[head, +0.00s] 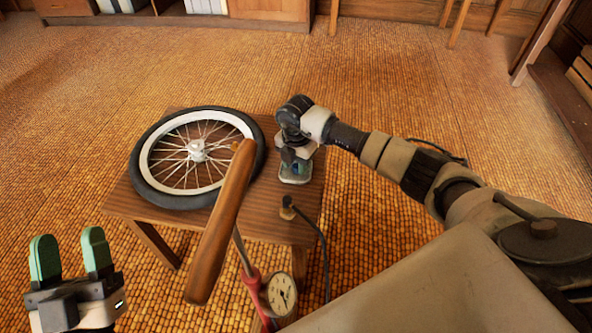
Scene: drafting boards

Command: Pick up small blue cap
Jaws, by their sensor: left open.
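My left gripper (71,250) is at the lower left, with its two green fingers upright, apart and empty, over the floor beside the wooden table. My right gripper (296,158) points down at the right back part of the table, under its dark wrist. A small patch of blue and green with a pale rim shows at its fingertips. I cannot make out whether this is the small blue cap, the fingers, or both. The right gripper's opening is hidden by its own wrist and body.
The wooden table (270,226) carries a spoked wheel (143,170) with a black tyre. A long wooden handle (222,235) crosses in front of it. A red pump with a round gauge (281,294) and a black hose (325,250) stands at the table's front. Woven floor lies open around.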

